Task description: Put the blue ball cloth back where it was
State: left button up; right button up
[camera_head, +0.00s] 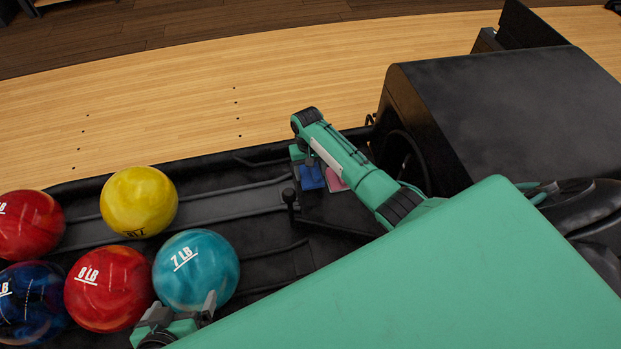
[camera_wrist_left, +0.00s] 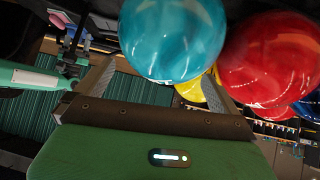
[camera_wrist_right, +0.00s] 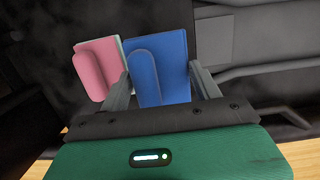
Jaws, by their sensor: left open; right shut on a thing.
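The blue ball cloth (camera_head: 312,177) is a small folded pad beside the pink cloth (camera_head: 335,180), at the ball return's dark tray near the hood. In the right wrist view the blue cloth (camera_wrist_right: 158,70) stands between the fingers of my right gripper (camera_wrist_right: 162,78), which is shut on it. The pink cloth (camera_wrist_right: 97,66) is just left of it, outside the fingers. Whether the blue cloth touches the surface beneath, I cannot tell. My left gripper (camera_head: 182,312) is open and empty, close by the teal ball, which also shows in the left wrist view (camera_wrist_left: 172,38).
The teal 7 LB ball (camera_head: 196,270), a yellow ball (camera_head: 139,202), red balls (camera_head: 108,289) and a dark blue ball (camera_head: 32,305) crowd the tray's left end. The black hood (camera_head: 500,110) stands right of the cloths. The track (camera_head: 235,205) between balls and cloths is clear.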

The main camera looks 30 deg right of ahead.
aim_at(310, 174)
notch_tip(310, 174, down, 3)
jog(key=shift+r+b, duration=0.1)
jog(key=shift+b, duration=0.45)
pick_arm(q)
jog(key=shift+w+d+t+h, duration=0.25)
jog(key=shift+d+t, duration=0.15)
jog(key=shift+d, duration=0.25)
jog(key=shift+w+d+t+h, duration=0.25)
jog(key=shift+d+t, duration=0.15)
jog(key=shift+d, duration=0.2)
pick_arm(e)
jog(key=shift+f, duration=0.45)
jog(key=shift+f, duration=0.1)
jog(key=o, duration=0.9)
